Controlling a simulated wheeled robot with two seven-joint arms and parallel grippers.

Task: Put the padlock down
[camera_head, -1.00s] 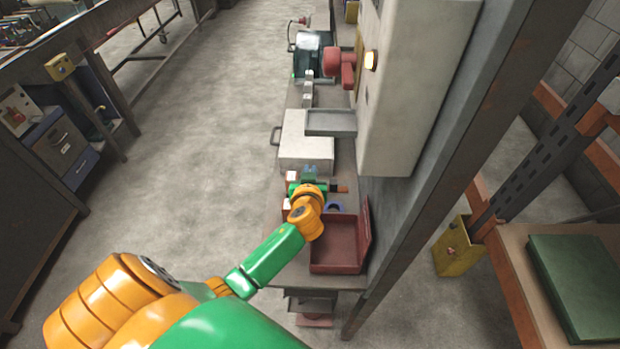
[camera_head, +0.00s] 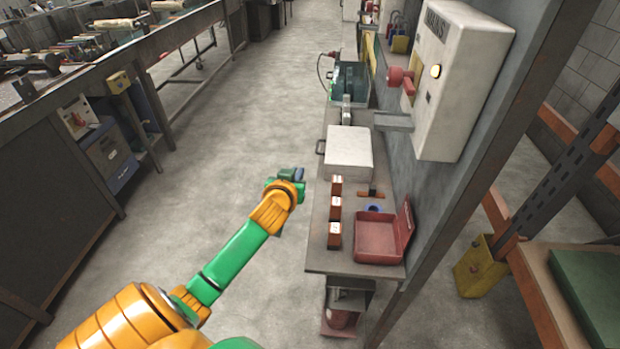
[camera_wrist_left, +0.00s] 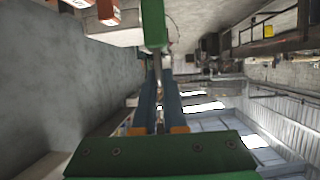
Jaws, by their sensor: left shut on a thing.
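My left gripper (camera_head: 291,174) is off the left side of the bench, over open floor, and small in the head view. In the left wrist view its two blue-grey fingers (camera_wrist_left: 158,108) are close together. They are shut on a green block with a thin grey part (camera_wrist_left: 153,24), which looks like the padlock. The fingers hide part of its grey part. Its exact shape is hard to make out. My right gripper is out of view.
The narrow bench (camera_head: 318,258) holds several red-brown blocks with pale tops (camera_head: 335,209), an open red case (camera_head: 378,251), a blue ring (camera_head: 375,209) and a white box (camera_head: 348,152). A grey electrical cabinet (camera_head: 455,90) overhangs its right side. The floor to the left is clear.

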